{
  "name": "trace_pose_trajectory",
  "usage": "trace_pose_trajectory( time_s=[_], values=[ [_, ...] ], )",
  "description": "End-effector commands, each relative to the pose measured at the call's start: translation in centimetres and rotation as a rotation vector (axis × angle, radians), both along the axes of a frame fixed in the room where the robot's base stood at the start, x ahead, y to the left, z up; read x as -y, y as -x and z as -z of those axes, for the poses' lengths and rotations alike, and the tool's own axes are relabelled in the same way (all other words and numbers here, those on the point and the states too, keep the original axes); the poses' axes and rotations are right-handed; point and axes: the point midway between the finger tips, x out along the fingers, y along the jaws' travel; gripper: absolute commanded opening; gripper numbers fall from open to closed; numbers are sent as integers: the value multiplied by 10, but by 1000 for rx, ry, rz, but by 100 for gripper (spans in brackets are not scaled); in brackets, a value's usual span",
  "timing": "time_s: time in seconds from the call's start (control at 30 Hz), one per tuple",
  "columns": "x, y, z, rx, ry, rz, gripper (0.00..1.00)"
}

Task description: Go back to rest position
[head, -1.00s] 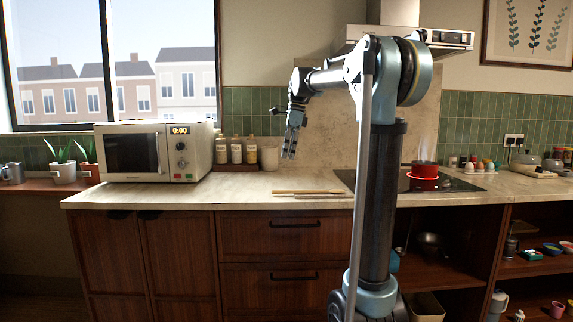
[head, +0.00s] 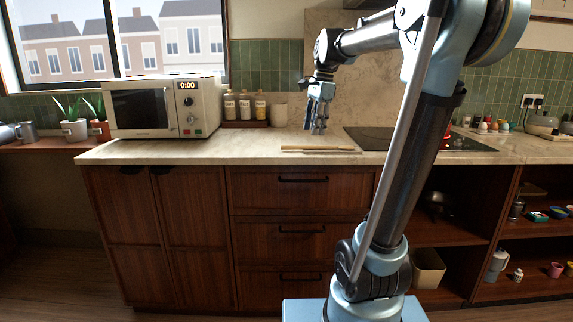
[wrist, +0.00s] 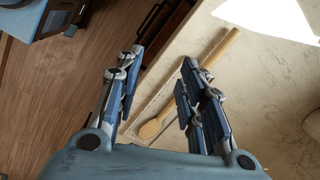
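My gripper (head: 318,128) hangs pointing down above the counter, near the wooden utensils, in the head view. In the wrist view my gripper (wrist: 158,108) has its two blue fingers spread apart with nothing between them.
A microwave (head: 165,107) stands on the counter (head: 240,150) at left, with several jars (head: 245,107) beside it. A black cooktop (head: 370,137) lies to the right, partly behind my arm. Drawers (head: 300,190) and open shelves (head: 540,245) are below. The floor (head: 60,285) at left is clear.

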Motion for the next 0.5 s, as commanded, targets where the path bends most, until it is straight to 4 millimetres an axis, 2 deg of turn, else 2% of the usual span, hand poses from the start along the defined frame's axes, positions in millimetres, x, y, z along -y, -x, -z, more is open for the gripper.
trace_pose_trajectory(
  time_s=[0.03,0.1,0.27,0.5],
  values=[
    [7,15,11,14,9,-49,36],
    [15,34,26,36,22,-126,36],
    [33,76,63,78,59,-302,36],
    [55,137,126,133,120,-570,36]
  ],
)
